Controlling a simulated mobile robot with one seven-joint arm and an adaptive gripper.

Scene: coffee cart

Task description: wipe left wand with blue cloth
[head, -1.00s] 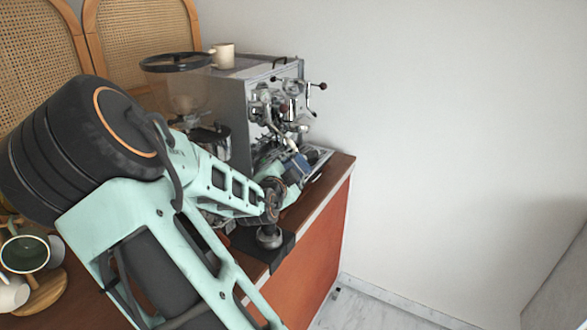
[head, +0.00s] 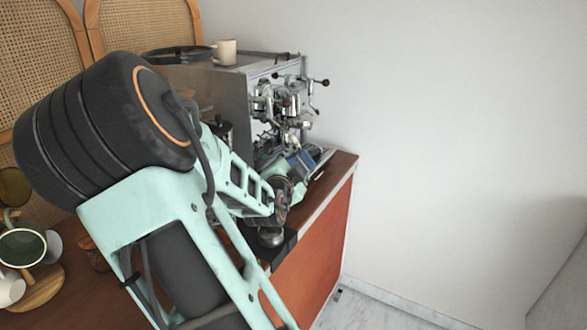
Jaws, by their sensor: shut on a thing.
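The espresso machine (head: 240,95) stands at the back of the counter, its chrome front fittings (head: 285,103) facing right. Its wands are too small and crowded among the fittings for me to tell the left one apart. My gripper (head: 296,160) is low in front of the machine, below the group fittings, partly hidden by my own arm. A small blue patch, the blue cloth (head: 303,163), shows at my gripper, which is shut on it. I cannot tell whether the cloth touches a wand.
A tamper (head: 270,238) stands on a black mat (head: 284,250) near the counter's right edge. A cream cup (head: 225,52) sits on the machine. Cups (head: 22,248) hang on a wooden stand at lower left. The right side is open floor and wall.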

